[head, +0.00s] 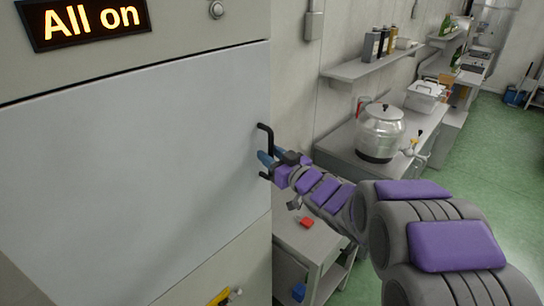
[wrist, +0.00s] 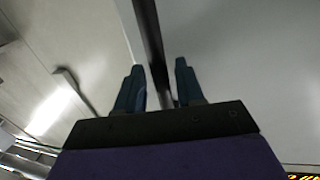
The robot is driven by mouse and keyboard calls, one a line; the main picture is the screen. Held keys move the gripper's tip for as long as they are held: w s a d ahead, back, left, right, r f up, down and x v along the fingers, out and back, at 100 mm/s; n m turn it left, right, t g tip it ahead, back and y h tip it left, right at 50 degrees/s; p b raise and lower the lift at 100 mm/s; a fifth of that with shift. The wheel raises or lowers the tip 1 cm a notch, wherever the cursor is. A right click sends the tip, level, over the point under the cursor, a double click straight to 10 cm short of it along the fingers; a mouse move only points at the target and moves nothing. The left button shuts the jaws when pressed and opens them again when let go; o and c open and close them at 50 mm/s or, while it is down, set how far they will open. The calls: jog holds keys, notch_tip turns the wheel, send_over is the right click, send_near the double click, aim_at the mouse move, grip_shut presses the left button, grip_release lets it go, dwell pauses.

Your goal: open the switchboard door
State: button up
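The switchboard door (head: 140,170) is a large pale grey panel on a cabinet at the left of the head view. It looks closed, flush with the cabinet face. Its black bracket handle (head: 268,134) stands upright at the door's right edge. My gripper (head: 265,158) is at the handle, its blue fingertips reaching around its lower half. In the wrist view my gripper (wrist: 158,84) has its two fingers apart. A dark bar (wrist: 148,25), apparently the handle, runs between them. I see a gap beside the right finger; contact with the bar is unclear.
A lit "All on" sign (head: 84,22) and a round knob (head: 216,9) are above the door. A low grey table (head: 310,245) with a red item (head: 306,222) stands right of the cabinet. A counter with a metal pot (head: 380,132) is behind. Green floor (head: 480,160) is clear at right.

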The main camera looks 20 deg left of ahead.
jog(key=shift+a+f, duration=0.15)
jog(key=shift+a, duration=0.25)
jog(key=shift+c, duration=0.3)
jog(key=shift+d, duration=0.4)
jog(key=c, duration=0.6)
jog(key=shift+a, duration=0.1)
grip_shut()
